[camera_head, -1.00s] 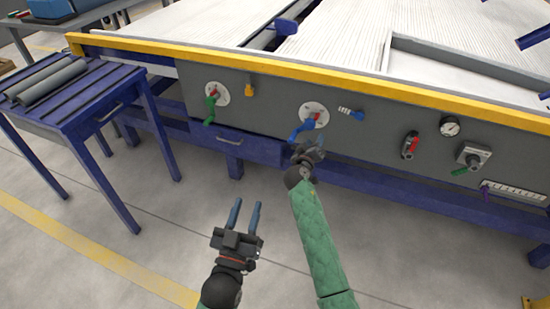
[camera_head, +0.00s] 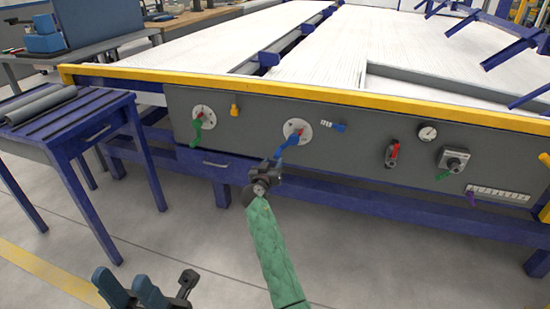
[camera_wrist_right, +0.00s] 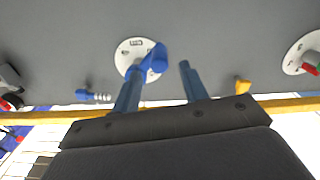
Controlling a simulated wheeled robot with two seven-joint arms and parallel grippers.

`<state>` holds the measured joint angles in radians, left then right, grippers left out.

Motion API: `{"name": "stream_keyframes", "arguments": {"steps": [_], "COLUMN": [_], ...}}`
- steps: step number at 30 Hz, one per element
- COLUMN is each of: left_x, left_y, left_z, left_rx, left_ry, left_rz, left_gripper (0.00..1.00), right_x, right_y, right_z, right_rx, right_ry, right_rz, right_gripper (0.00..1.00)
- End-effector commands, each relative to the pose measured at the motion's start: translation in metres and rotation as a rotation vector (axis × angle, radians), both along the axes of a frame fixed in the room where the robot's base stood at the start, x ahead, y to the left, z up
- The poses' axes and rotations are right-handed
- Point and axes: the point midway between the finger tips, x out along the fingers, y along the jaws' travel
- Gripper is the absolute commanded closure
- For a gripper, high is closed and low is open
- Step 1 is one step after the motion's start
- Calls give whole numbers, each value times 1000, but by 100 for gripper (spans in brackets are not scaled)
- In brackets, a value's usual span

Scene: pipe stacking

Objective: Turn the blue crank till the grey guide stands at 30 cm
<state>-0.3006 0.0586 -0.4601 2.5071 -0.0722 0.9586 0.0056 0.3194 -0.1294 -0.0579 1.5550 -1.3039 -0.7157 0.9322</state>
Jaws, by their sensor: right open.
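The blue crank (camera_head: 291,143) sits on a round white dial on the grey front panel. Its handle hangs down to the left. My right gripper (camera_head: 274,168) is just below it, at the handle's lower end. In the right wrist view, the crank (camera_wrist_right: 153,60) shows ahead of the open fingers (camera_wrist_right: 160,85), close to the left finger; I cannot tell whether they touch. A long grey rail (camera_head: 290,42) with blue parts runs across the white bed; I cannot tell whether it is the guide. My left gripper (camera_head: 131,288) is low at the bottom edge, open and empty, partly cut off.
A green crank (camera_head: 197,130) is left of the blue one. A small counter (camera_head: 326,124) is right of it. Gauge (camera_head: 428,133), red lever (camera_head: 392,152) and scale strip (camera_head: 497,194) are farther right. A blue side table (camera_head: 70,128) stands left. The floor in front is clear.

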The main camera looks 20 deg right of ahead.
Motion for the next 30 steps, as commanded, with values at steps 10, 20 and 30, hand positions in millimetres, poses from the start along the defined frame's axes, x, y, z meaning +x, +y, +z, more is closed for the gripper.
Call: {"name": "stream_keyframes", "arguments": {"steps": [10,20,30], "left_x": [1,1,1], "left_y": [-1,-2,-2], "left_z": [-3,-4,-3], "left_rx": [-3,-6,-7], "left_ry": [1,1,1], "left_rz": [-11,-15,-15], "left_gripper": [64,64,64], "right_x": [41,55,55], "right_y": [-28,-38,-38], "right_z": [0,-1,0], "right_rx": [-2,-1,-1], "right_ry": [1,2,2], "right_rz": [-1,0,0], "right_gripper": [57,57,86]}}
